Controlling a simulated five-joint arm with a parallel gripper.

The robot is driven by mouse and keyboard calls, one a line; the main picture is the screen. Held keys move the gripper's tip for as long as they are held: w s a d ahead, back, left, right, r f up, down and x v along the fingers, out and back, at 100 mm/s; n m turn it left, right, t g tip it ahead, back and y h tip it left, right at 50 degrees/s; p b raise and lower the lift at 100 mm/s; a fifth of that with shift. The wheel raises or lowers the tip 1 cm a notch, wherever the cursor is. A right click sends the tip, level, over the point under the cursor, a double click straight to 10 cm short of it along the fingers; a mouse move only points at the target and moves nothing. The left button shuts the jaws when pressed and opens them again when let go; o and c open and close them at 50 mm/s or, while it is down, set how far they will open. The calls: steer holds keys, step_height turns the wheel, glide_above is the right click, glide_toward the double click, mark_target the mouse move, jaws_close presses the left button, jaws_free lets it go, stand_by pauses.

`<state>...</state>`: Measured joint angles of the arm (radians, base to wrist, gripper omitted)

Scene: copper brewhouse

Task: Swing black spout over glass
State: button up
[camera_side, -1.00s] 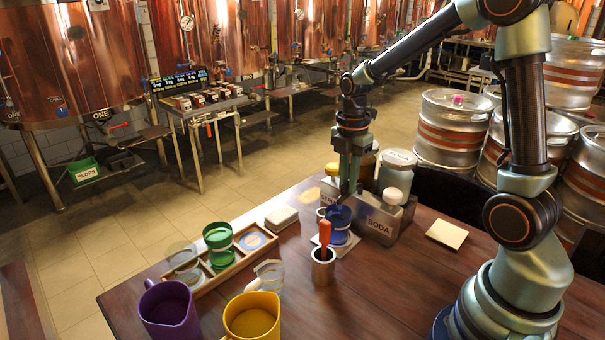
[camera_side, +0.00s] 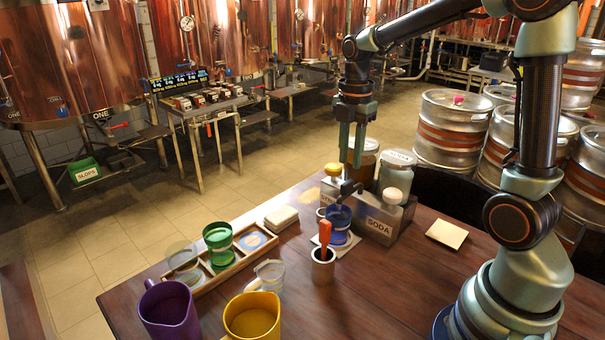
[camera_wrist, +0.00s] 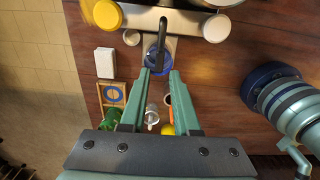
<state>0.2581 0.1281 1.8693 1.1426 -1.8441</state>
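The black spout (camera_side: 348,190) juts from the grey dispenser (camera_side: 379,222). In the wrist view the spout (camera_wrist: 162,42) points down the picture, its tip over the blue glass (camera_wrist: 151,62). In the side view the blue glass (camera_side: 338,232) stands upright on a pale coaster, just below the spout. My gripper (camera_side: 351,166) is raised above the spout, pointing down and apart from it. In the wrist view its two green fingers (camera_wrist: 160,73) are parted with nothing between them.
An orange-handled tool stands in a metal cup (camera_side: 323,268) in front of the glass. A clear mug (camera_side: 269,275), a yellow jug (camera_side: 252,318) and a purple jug (camera_side: 169,311) are nearer. A wooden tray (camera_side: 223,271) lies left. The right tabletop is mostly clear.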

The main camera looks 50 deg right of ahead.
mark_target(348, 182)
step_height(348, 182, up, 6)
steer(key=shift+f, duration=0.2)
steer(key=s+a+m+t, duration=0.5)
steer(key=s+a+m, duration=0.3)
steer(key=m, duration=1)
steer(key=shift+s+a+f+t, duration=0.2)
steer(key=shift+a+f+t, duration=0.1)
steer(key=shift+a, duration=0.6)
